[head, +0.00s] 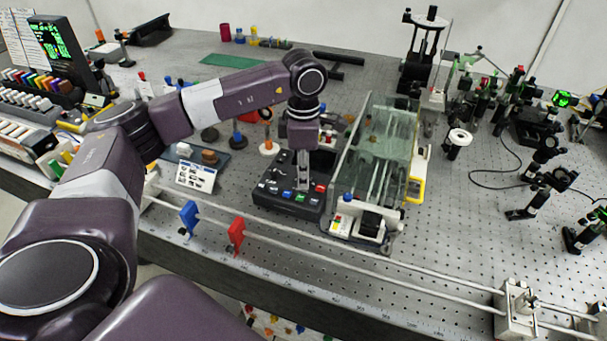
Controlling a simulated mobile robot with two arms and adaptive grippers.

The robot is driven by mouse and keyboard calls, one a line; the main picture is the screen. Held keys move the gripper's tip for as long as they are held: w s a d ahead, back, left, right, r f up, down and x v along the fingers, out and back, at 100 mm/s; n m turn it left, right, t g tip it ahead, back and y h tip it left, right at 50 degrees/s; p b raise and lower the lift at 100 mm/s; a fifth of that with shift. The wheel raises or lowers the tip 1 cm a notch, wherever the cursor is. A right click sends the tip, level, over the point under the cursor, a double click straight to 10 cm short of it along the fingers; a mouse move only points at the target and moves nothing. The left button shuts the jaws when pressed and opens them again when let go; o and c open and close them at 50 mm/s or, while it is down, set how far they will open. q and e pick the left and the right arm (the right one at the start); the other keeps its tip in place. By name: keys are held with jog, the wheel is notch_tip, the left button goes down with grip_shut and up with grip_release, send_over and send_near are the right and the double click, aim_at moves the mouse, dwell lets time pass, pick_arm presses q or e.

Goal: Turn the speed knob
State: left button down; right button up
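A black control box (271,196) with several coloured buttons on its sloped front stands at the middle of the bench. My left arm reaches in from the left, and my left gripper (303,182) points straight down over this box, just behind the button row. Its fingers look narrow and close together, but whether they are open or shut is too small to tell. I cannot pick out the speed knob; the gripper covers part of the box top. I cannot tell whether the fingertips touch the box. My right gripper is not in view.
A clear-covered apparatus (385,150) stands close right of the box. Blue (189,217) and red (236,234) flags stand on the front rail (400,267). A small labelled unit (196,176) is to the left. Optics crowd the right; bare perforated bench lies front right.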

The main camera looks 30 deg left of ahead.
pick_arm(q)
jog(key=shift+n, duration=0.3)
jog(key=n+b, duration=0.1)
jog(key=n, duration=0.1)
jog(key=shift+n, duration=0.4)
jog(key=shift+r+n+b, duration=0.1)
jog(key=shift+n+b, duration=0.45)
jog(key=shift+n, duration=1.55)
jog(key=c, duration=2.2)
grip_release()
jog(key=shift+o, duration=0.2)
jog(key=shift+r, duration=0.1)
notch_tip(320, 180, up, 12)
